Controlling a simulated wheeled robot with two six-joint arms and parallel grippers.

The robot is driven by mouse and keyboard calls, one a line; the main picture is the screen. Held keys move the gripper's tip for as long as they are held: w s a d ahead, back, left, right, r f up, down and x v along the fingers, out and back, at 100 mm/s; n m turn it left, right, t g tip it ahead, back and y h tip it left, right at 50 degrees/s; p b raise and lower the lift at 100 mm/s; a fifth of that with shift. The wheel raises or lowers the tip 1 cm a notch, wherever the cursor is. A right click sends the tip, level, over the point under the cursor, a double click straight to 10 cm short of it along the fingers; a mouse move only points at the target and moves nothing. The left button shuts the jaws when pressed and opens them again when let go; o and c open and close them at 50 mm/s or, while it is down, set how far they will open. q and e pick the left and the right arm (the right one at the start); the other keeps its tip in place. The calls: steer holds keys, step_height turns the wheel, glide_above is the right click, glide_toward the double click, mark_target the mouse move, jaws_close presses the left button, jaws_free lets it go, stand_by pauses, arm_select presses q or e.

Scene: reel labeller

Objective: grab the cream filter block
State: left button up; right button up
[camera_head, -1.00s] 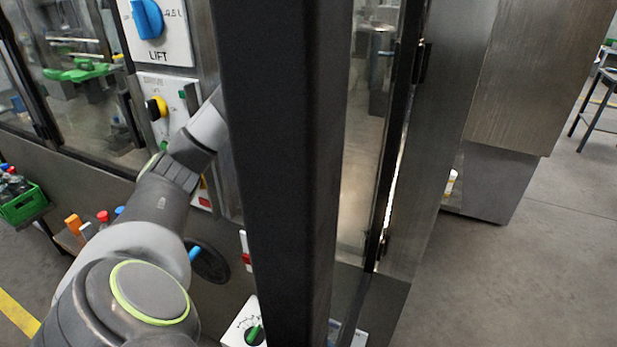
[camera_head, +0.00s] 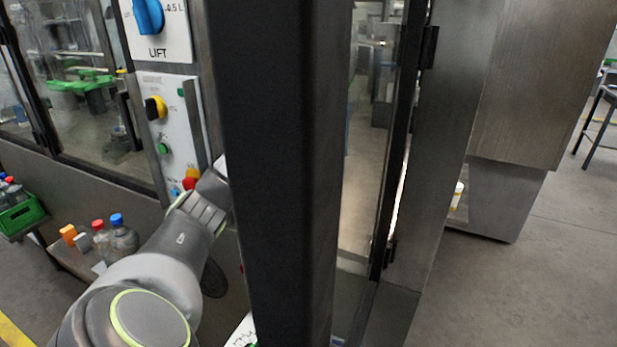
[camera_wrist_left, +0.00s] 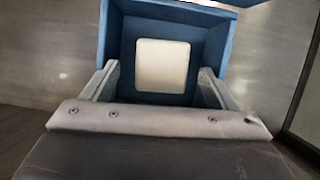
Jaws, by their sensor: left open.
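The cream filter block (camera_wrist_left: 162,66) shows in the left wrist view as a pale rounded square. It lies inside a blue open-topped holder (camera_wrist_left: 215,45), with blue walls and floor around it. My left gripper (camera_wrist_left: 159,70) is open, one finger on each side of the block in the picture. Each finger overlaps a side wall of the holder; I cannot tell whether they touch it. Nothing is between the fingers' grip. In the head view my left arm goes behind a black post, which hides the gripper; the block is not visible there. My right gripper is not in view.
A thick black post (camera_head: 275,170) stands in front of the head camera. Beside my left arm are a control panel (camera_head: 170,130) with knobs and several bottles (camera_head: 118,240) on a low shelf. A green crate (camera_head: 20,215) is at far left.

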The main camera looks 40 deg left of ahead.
arm_select(q)
steer(key=shift+x, duration=1.55)
steer(key=shift+w+r, duration=0.1)
steer(key=c, duration=1.1)
steer(key=shift+o, duration=0.2)
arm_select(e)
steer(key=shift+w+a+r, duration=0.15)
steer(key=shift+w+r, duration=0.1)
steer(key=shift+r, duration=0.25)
arm_select(q)
steer(key=shift+r, duration=0.1)
